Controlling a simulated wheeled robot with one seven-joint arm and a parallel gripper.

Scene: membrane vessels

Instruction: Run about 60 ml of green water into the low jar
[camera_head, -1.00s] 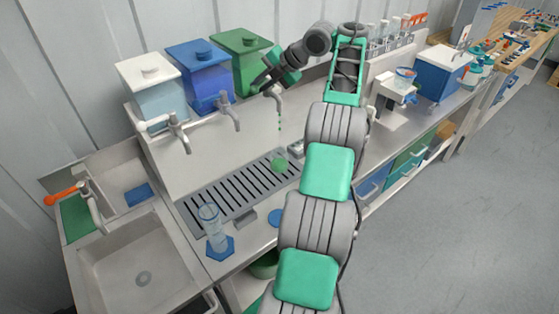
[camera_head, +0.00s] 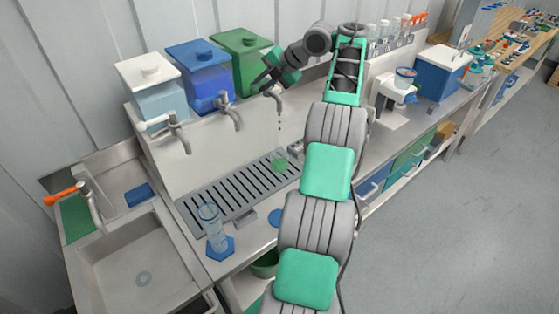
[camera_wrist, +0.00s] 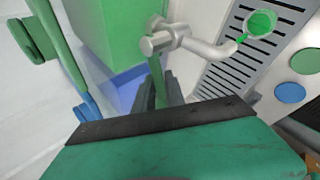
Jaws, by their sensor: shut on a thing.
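The green water tank (camera_head: 238,62) stands at the right end of the row of tanks. Its grey tap (camera_head: 277,97) also shows in the wrist view (camera_wrist: 200,45). My gripper (camera_head: 266,80) is at this tap; in the wrist view its fingers (camera_wrist: 160,92) are shut on the tap's green handle (camera_wrist: 155,66). Green drops (camera_head: 280,127) fall from the spout. The low jar (camera_head: 280,162) stands upright under it on the drain grate and holds green water; it also shows in the wrist view (camera_wrist: 261,23). I cannot read its level.
White (camera_head: 150,85) and blue (camera_head: 200,75) tanks with taps stand to the left. A tall clear cylinder (camera_head: 211,228) with a blue base stands at the front of the grate (camera_head: 225,196). A sink (camera_head: 130,270) is at left. A white stand (camera_head: 392,95) is to the right.

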